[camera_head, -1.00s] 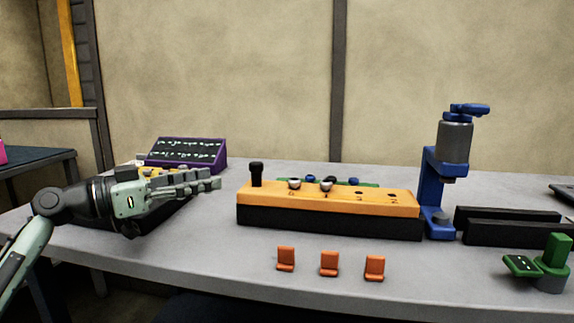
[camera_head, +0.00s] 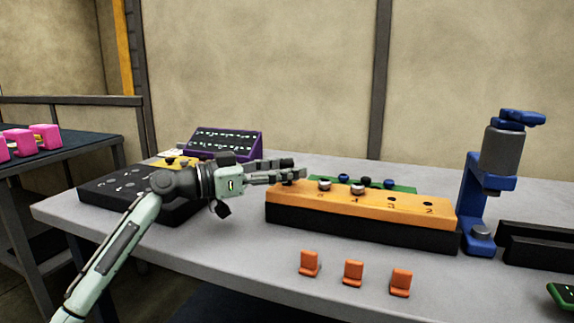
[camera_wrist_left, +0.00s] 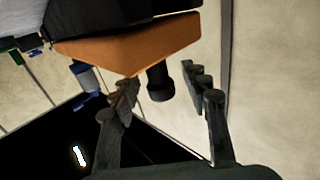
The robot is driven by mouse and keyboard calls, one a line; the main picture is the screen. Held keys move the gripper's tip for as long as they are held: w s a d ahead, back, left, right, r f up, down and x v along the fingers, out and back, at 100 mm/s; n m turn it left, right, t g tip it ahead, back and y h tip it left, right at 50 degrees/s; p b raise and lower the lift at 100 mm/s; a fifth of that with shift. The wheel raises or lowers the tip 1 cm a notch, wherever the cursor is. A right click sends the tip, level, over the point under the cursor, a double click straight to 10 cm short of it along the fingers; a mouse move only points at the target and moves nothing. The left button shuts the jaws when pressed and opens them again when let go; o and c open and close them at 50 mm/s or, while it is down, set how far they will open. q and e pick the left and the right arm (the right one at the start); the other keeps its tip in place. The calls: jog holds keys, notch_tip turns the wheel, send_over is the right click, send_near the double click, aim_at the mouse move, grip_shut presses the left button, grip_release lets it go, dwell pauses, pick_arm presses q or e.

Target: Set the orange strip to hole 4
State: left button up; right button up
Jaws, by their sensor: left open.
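The orange strip (camera_head: 375,209) lies on a long black base, with numbers and holes along its top. It also shows in the wrist view (camera_wrist_left: 135,48). Holes 2 and 3 look empty; silver-topped pins stand by the numbers 4 and, less clearly read, 5. A black knob (camera_wrist_left: 158,82) stands up from the strip's left end. My left gripper (camera_head: 290,171) is open at that end and largely hides the knob in the head view. In the wrist view the knob appears between the open fingers (camera_wrist_left: 165,85); I cannot tell whether they touch it. My right gripper is out of view.
Orange clips (camera_head: 353,273) stand in front of the strip. A blue clamp stand (camera_head: 476,213) is at its right end. A green block (camera_head: 404,188) and small knobs sit behind. A purple panel (camera_head: 224,145) and black box (camera_head: 110,187) are at left.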

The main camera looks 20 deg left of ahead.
pick_arm(q)
grip_shut()
dwell(0.3)
dwell(0.3)
